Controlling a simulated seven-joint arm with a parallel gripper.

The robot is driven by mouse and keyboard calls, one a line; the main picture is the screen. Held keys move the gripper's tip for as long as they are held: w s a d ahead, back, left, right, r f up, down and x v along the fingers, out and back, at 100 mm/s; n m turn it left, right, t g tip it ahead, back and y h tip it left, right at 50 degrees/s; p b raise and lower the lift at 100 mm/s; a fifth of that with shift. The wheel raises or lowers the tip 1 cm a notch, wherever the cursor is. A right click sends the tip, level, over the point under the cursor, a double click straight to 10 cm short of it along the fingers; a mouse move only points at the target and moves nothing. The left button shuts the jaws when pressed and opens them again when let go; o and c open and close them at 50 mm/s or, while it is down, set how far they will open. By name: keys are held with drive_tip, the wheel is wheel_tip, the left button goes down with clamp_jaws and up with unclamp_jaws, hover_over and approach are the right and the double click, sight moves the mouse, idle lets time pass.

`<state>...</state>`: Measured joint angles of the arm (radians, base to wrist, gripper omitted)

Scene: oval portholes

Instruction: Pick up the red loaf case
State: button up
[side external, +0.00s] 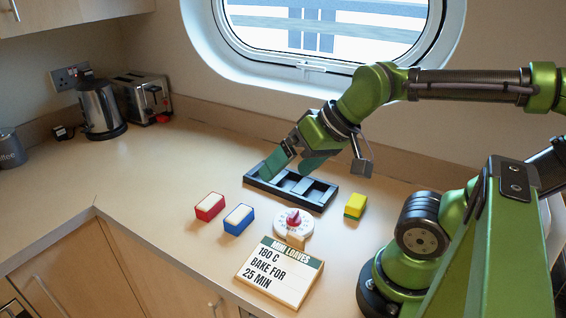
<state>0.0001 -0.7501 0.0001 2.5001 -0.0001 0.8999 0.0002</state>
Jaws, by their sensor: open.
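The red loaf case (209,207) is a small red box with a pale top. It sits on the counter, left of the blue loaf case (239,219) with a narrow gap between them. My gripper (289,165) is open, with its fingers pointing down over the black loaf tray (318,197). It is up and to the right of the red case, apart from it. The fingers hide part of the tray. I cannot tell whether the fingertips touch the tray.
A yellow and green block (355,206) lies right of the tray. A white dial timer (293,224) and a recipe card (279,272) stand in front. A kettle (101,110) and toaster (143,98) are at the back left. The counter left of the red case is clear.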

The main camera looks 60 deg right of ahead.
drive_tip(key=n+g+h, duration=0.2)
drive_tip(key=n+g, duration=0.2)
drive_tip(key=g, duration=0.3)
hover_over(209, 201)
drive_tip(key=shift+f, duration=3.75)
drive_tip(key=shift+n, duration=0.3)
drive_tip(key=f, duration=1.1)
drive_tip(key=shift+w+d, duration=0.15)
drive_tip(key=shift+w, duration=0.05)
drive_tip(key=shift+s+f, duration=0.15)
drive_tip(key=shift+f, duration=2.55)
drive_tip(key=shift+r, duration=0.1)
drive_tip(key=c, duration=0.8)
